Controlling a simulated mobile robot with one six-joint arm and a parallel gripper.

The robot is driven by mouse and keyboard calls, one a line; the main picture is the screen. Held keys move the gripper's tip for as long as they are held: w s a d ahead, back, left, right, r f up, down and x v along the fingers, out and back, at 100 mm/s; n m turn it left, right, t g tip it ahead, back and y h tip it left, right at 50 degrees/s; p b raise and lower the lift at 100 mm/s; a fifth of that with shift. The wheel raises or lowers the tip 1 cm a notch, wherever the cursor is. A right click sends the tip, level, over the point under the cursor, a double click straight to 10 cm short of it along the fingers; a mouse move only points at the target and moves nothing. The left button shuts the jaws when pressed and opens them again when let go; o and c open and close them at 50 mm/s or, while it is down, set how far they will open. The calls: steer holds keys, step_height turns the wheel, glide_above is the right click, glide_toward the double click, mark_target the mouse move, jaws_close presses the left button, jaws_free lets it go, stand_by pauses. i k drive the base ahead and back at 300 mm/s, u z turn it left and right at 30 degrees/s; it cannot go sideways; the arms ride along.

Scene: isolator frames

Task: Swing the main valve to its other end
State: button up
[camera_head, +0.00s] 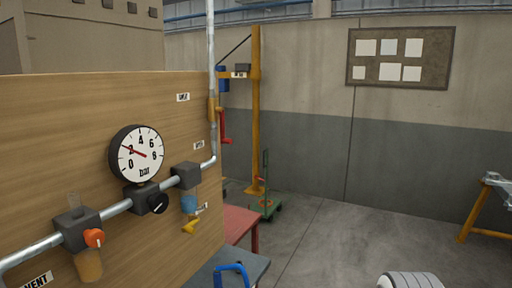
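Several valve-like handles show on the pipework of a wooden panel (60,130); I cannot read which one is labelled main. A red lever (224,128) hangs downward beside the vertical pipe (211,60), by a yellow fitting (212,108). Lower on the sloping pipe (118,208) are an orange knob (94,238), a black knob (157,203) and a yellow handle (190,226) under a blue part (188,204). A round gauge (139,155) marked bar has its red needle near 2.
A red table (239,222) and a grey surface with a blue handle (232,268) stand by the panel's right edge. A yellow post (256,110) and green trolley (267,206) are behind. A yellow-legged stand (470,220) is far right. Floor between is open.

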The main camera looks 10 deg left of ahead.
mark_target(221, 110)
steer(key=u, duration=0.15)
steer(key=i, duration=0.85)
steer(key=z, duration=0.05)
